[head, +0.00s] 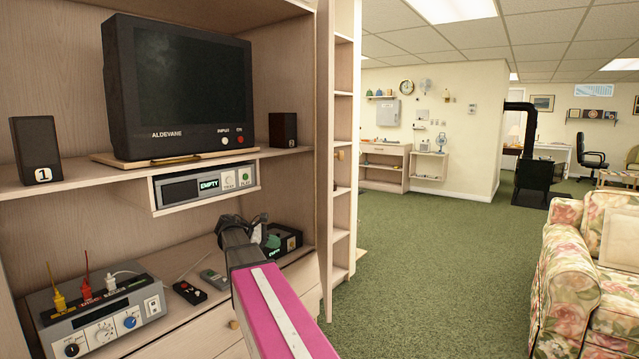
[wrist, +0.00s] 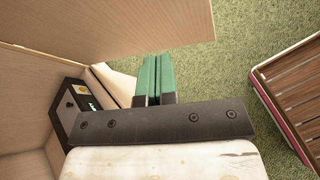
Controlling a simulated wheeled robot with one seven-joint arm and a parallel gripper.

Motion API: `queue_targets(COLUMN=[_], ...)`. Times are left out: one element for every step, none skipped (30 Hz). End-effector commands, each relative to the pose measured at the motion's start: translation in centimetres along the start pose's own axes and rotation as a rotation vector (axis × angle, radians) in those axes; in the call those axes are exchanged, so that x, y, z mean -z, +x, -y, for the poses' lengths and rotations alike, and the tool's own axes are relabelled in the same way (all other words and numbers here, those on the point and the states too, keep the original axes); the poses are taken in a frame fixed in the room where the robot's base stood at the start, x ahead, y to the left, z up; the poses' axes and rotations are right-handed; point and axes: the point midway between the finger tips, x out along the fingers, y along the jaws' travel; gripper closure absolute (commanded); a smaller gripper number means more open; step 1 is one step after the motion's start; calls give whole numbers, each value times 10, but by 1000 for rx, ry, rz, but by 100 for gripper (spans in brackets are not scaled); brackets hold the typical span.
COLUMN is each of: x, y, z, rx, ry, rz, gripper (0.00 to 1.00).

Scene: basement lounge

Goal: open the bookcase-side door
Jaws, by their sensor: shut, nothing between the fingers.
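The bookcase-side door (head: 325,150) is a tall pale wood panel at the right of the TV cabinet, seen nearly edge-on and standing out from the cabinet front. A small round wooden knob (head: 340,155) shows to its right. My gripper (head: 272,242) is in front of the cabinet's lower shelf, left of the door; its dark wrist hides part of it. In the wrist view my gripper (wrist: 155,78) has its green fingers together and empty. A pale wood panel (wrist: 150,25), probably the door, lies just beyond the fingertips; I cannot tell whether they touch it.
The cabinet holds a TV (head: 180,85), a player (head: 205,185) and a control box (head: 100,310). A dark box (head: 288,242) sits beside my gripper. A narrow bookcase (head: 342,200) stands right of the door. Green carpet (head: 440,260) is clear up to the floral sofa (head: 580,270).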

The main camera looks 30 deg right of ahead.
Motion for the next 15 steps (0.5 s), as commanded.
queue_targets(x=[-26, -42, -63, -79, -93, -112, -124, -135, -148, -156, -163, -171, -175, -179, -182], y=[-8, -12, -18, -23, -28, -34, -39, -43, -49, -52, -55, -58, -60, -61, -62], z=[-26, -36, -48, -57, -64, -72, -78, -82, -87, -90, -92, -94, -95, -96, -96], rx=[1, 7, 19, 29, 43, 62, 77, 92, 111, 124, 136, 150, 157, 163, 169], ry=[-38, -67, -102, -125, -147, -173, -190, -206, -223, -234, -243, -252, -259, -262, -267], rz=[74, 120, 180, 223, 263, 311, 343, 371, 403, 424, 442, 460, 470, 478, 485], gripper=[100, 100, 100, 100, 100, 100, 100, 100, 100, 100, 100, 100, 100, 100, 100])
